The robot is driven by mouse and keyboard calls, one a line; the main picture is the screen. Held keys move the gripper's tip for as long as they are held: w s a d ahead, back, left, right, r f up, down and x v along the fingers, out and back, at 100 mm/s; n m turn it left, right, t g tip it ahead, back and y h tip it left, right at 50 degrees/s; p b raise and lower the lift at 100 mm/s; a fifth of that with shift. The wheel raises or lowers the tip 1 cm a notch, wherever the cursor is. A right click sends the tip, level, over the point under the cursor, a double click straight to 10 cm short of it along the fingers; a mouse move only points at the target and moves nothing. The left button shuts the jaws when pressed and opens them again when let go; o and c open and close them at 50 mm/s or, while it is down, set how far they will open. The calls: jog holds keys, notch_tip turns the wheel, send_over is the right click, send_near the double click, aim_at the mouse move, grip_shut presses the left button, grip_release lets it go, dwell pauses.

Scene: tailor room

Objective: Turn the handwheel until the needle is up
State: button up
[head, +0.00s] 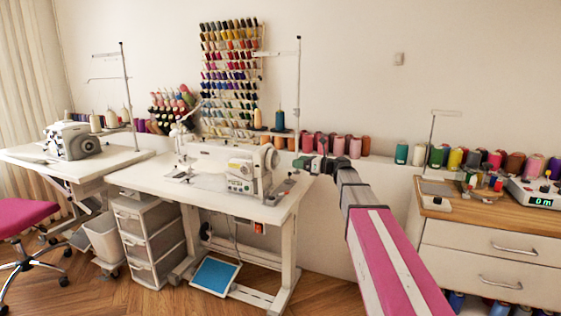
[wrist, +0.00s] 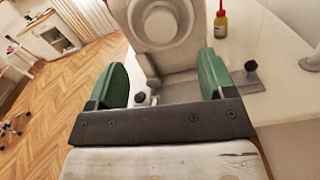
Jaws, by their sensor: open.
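The white sewing machine (head: 240,166) stands on a white table, with its handwheel (head: 272,160) at the right end. In the wrist view the round pale handwheel (wrist: 165,20) is straight ahead at the top, partly cut off by the frame. My gripper (head: 312,164) is just right of the machine in the head view. In the wrist view its two green fingers (wrist: 162,64) are wide apart, with nothing between them, and the handwheel lies beyond their tips. The needle is too small to make out, so its height cannot be told.
A small bottle with a red cap (wrist: 221,22) and a dark knob-topped post (wrist: 250,70) stand on the table right of the handwheel in the wrist view. Thread spools (head: 330,144) line the ledge behind. A wooden-topped drawer cabinet (head: 480,240) is at right.

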aim_at(279, 159)
jog(key=x, duration=0.9)
jog(key=shift+a+f, duration=0.1)
jog(key=c, duration=0.9)
